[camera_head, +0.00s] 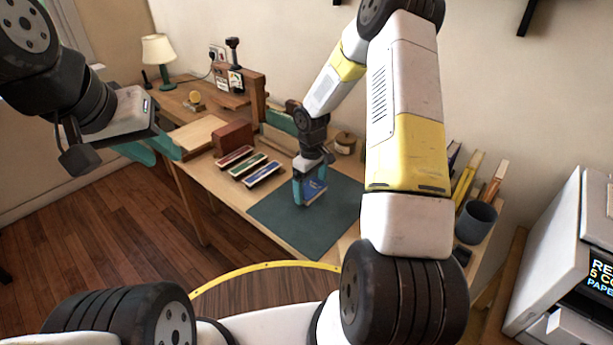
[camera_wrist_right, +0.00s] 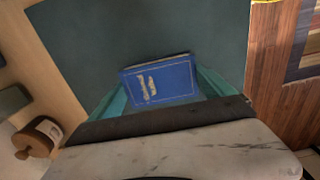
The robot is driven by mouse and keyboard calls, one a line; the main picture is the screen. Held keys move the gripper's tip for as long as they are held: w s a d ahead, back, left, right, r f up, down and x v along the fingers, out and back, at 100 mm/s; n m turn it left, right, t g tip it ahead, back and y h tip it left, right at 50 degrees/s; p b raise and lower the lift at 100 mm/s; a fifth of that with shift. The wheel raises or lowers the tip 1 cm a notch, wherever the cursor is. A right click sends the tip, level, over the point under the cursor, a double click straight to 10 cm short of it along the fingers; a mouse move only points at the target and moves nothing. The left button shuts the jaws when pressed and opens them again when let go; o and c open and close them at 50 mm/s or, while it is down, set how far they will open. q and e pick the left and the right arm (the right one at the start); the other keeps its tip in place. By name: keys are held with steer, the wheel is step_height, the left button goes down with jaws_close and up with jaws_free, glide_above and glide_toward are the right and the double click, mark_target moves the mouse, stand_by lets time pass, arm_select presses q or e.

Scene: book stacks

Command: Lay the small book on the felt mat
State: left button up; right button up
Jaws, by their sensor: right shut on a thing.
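The small blue book (camera_head: 315,187) is held between the teal fingers of my right gripper (camera_head: 309,190), which is shut on it. In the right wrist view the book (camera_wrist_right: 160,81) shows its blue cover with pale marks, with a finger at each side. The book is over the dark green felt mat (camera_head: 285,222); I cannot tell whether its lower edge touches. The mat (camera_wrist_right: 90,45) also fills the background of the right wrist view. My left gripper (camera_head: 150,150) is empty, its teal fingers apart, off the table's left side.
Several thin books (camera_head: 248,168) lie left of the mat, beside a reddish-brown box (camera_head: 233,137). A round wooden-lidded jar (camera_head: 345,142) stands behind the mat. A grey cup (camera_head: 476,222) is at the right. The mat's front part is clear.

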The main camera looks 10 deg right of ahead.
steer(key=shift+w+d+f, duration=0.1)
steer(key=shift+w+d, duration=0.05)
steer(key=shift+d, duration=0.75)
steer(key=shift+f, duration=1.75)
steer(key=shift+f, duration=0.1)
steer(key=o, duration=1.1)
